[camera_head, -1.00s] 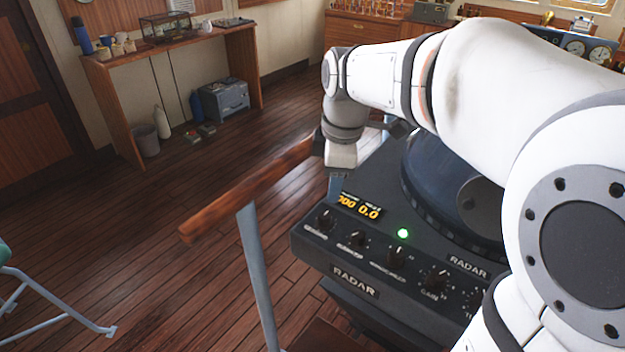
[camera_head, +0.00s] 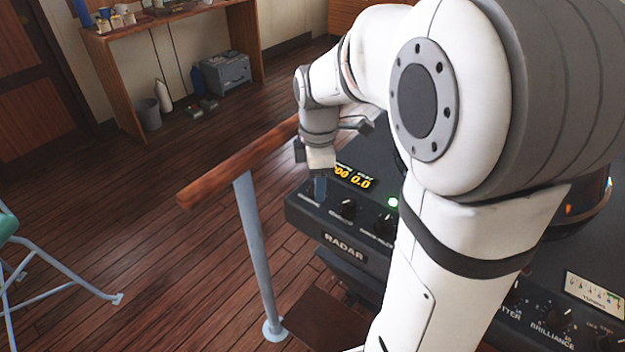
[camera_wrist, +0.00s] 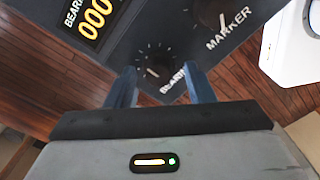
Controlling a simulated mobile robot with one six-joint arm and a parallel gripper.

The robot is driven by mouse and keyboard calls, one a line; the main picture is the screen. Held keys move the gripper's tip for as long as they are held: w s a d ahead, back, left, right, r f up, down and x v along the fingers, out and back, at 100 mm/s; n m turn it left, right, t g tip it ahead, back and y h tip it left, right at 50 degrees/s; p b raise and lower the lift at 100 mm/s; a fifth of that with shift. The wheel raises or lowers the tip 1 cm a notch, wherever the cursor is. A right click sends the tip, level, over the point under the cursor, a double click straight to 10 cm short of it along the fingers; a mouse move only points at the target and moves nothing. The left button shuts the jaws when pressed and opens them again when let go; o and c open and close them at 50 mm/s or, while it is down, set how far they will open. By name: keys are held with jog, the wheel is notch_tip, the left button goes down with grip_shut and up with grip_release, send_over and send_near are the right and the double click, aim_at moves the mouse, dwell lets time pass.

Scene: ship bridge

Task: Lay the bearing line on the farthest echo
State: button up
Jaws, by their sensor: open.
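The radar console (camera_head: 345,247) stands right of the wooden rail. Its amber display (camera_head: 353,177) reads 000 and 0.0 and shows partly in the wrist view (camera_wrist: 92,18). My gripper (camera_head: 319,187) is over the console's left front corner, pointing down. In the wrist view my gripper (camera_wrist: 161,84) is open, its two blue fingers on either side of the knob labelled BEARING (camera_wrist: 153,71); whether they touch it I cannot tell. The MARKER knob (camera_wrist: 226,22) lies beyond, upper right. My arm hides most of the round radar scope; no echo or bearing line can be seen.
A wooden handrail (camera_head: 240,160) on a grey post (camera_head: 254,250) runs close left of my gripper. More knobs (camera_head: 347,208) line the console front beside a lit green lamp (camera_head: 392,202). A tuning meter (camera_head: 595,294) is at right. Open floor lies left.

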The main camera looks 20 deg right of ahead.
jog(key=shift+f, duration=0.15)
jog(key=shift+c, duration=0.3)
jog(key=c, duration=0.9)
jog(key=shift+a, duration=0.35)
jog(key=shift+d, duration=0.35)
